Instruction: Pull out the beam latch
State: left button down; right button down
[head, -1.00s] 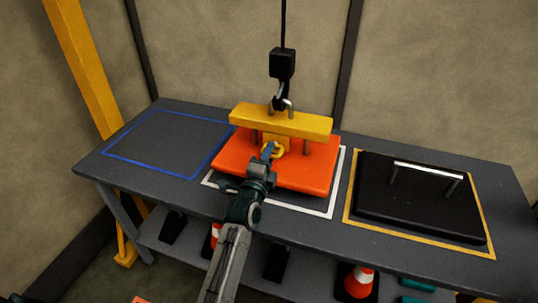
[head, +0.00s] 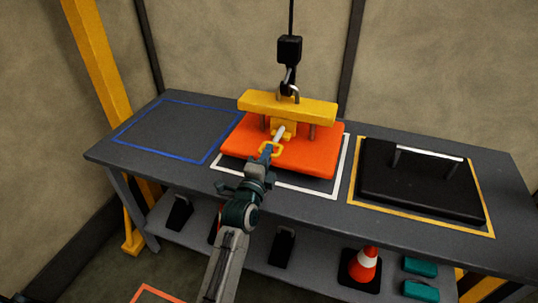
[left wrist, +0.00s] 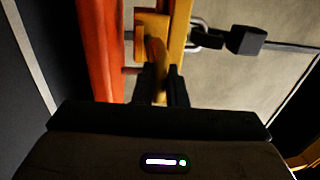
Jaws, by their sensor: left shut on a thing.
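The beam latch is a yellow ring handle (head: 274,150) on a silver pin (head: 280,133). The pin sticks out toward me from the yellow block (head: 284,127) under the yellow lifting beam (head: 287,106). My left gripper (head: 266,153) is shut on the ring, in front of the block. In the left wrist view the fingers (left wrist: 161,90) close around the yellow ring (left wrist: 157,60), which hides most of the pin. The beam stands on an orange panel (head: 250,150), and a black hook (head: 289,75) holds the beam from above. My right gripper is not in view.
The grey bench (head: 130,166) has an empty blue outlined area (head: 168,155) at left. A black case with a silver handle (head: 425,185) lies in a yellow outline at right. A cone (head: 363,265) stands on the lower shelf.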

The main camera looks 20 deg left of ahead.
pick_arm(q)
jog(key=shift+s+f, duration=0.1)
jog(key=c, duration=1.6)
grip_release()
jog(key=shift+s, duration=0.1)
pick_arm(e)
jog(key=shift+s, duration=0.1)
